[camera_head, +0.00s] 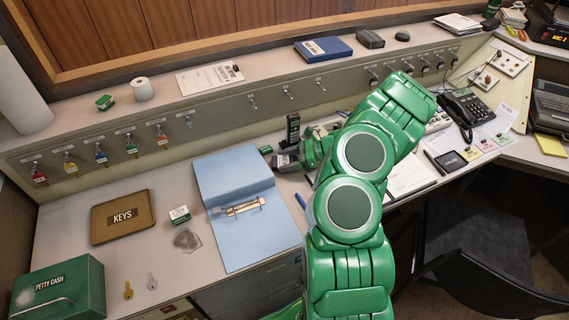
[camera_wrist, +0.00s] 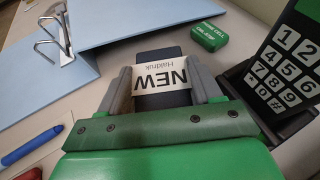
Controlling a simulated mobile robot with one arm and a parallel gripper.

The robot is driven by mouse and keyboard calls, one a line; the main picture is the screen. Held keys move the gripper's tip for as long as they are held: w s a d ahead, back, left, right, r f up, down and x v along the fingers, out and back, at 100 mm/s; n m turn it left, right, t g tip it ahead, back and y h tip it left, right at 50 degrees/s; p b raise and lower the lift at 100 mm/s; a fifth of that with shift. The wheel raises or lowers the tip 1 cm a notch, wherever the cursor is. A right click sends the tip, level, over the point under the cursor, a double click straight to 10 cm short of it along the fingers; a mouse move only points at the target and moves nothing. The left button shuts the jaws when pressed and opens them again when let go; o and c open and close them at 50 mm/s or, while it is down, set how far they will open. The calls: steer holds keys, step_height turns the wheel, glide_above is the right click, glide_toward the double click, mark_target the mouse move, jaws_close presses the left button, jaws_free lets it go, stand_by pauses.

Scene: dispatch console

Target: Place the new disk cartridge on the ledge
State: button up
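The new disk cartridge (camera_wrist: 161,93) is dark, with a white label reading NEW that appears upside down in the wrist view. My gripper (camera_wrist: 160,72) has its two grey fingers closed against the cartridge's sides. In the head view my gripper (camera_head: 290,159) is low over the desk, right of the blue binder, and my green arm hides much around it. I cannot tell whether the cartridge touches the desk. The ledge (camera_head: 268,68) runs along the top of the back panel, above and behind my gripper.
On the ledge are a paper sheet (camera_head: 209,78), a blue book (camera_head: 323,49) and a dark box (camera_head: 370,39). A handset (camera_head: 293,129), a green eraser-like block (camera_wrist: 209,36), the blue binder (camera_head: 233,187) and a blue marker (camera_wrist: 33,145) lie near my gripper.

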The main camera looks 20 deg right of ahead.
steer(key=c, duration=0.4)
steer(key=shift+o, duration=0.2)
steer(key=shift+r, duration=0.1)
steer(key=shift+r, duration=0.55)
steer(key=s+a+r, duration=0.3)
steer(key=s+r, duration=0.8)
steer(key=s, duration=0.2)
steer(key=shift+s+a+r, duration=0.2)
steer(key=shift+s+r, duration=0.05)
steer(key=shift+r, duration=0.1)
steer(key=w+a+r+m+t+h, duration=0.3)
steer(key=w+r+m+t+h, duration=0.15)
steer(key=w+r, duration=0.75)
steer(key=w+a+r+m+t+h, duration=0.25)
steer(key=w+r+m+h, duration=0.2)
steer(key=w+r, duration=0.75)
steer(key=w+a+f+m, duration=0.1)
steer(key=w+a+f, duration=0.1)
steer(key=a, duration=0.4)
steer(key=shift+w+a+f, duration=0.3)
steer(key=shift+a+f, duration=0.05)
steer(key=shift+a, duration=0.05)
